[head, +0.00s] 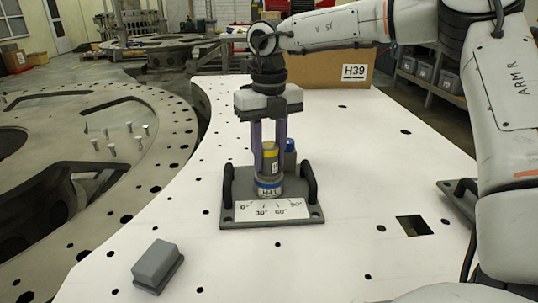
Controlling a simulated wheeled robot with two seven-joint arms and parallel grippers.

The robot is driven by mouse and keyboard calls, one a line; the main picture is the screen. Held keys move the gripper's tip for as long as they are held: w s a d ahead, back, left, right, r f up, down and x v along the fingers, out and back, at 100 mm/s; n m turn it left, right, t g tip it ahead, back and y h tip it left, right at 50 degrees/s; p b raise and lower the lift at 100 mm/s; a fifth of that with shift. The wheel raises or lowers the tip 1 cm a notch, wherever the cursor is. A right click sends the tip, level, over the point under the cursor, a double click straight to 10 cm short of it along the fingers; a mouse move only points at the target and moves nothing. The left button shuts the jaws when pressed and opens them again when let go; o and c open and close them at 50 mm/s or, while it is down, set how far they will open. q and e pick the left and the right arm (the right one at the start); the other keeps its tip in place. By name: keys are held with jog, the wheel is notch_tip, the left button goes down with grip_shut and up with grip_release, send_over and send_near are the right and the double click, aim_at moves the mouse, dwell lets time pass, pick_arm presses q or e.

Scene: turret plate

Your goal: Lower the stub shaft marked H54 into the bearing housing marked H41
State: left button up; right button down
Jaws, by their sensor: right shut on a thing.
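The bearing housing marked H41 (269,190) is a short pale cylinder with a blue band, upright on a grey base plate (314,218). My right gripper (270,160) points straight down above it, its purple fingers shut on a grey shaft with a yellow band (271,153). The shaft is upright and in line with the housing. Its label is too small to read, so I cannot confirm H54. Its lower end meets the housing's top in the picture; I cannot tell how far it is inside. My left gripper is out of view.
A blue-topped grey cylinder (290,147) stands close behind the shaft. Dark handles (227,187) (309,183) flank the housing, with a scale card (271,210) in front. A grey block (157,266) lies front left. A carton marked H39 (325,72) stands behind. The white plate has holes.

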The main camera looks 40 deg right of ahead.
jog(key=shift+s+f, duration=0.1)
jog(key=shift+f, duration=0.15)
jog(key=c, duration=1.2)
grip_release()
notch_tip(320, 180, up, 10)
jog(key=shift+r, duration=0.2)
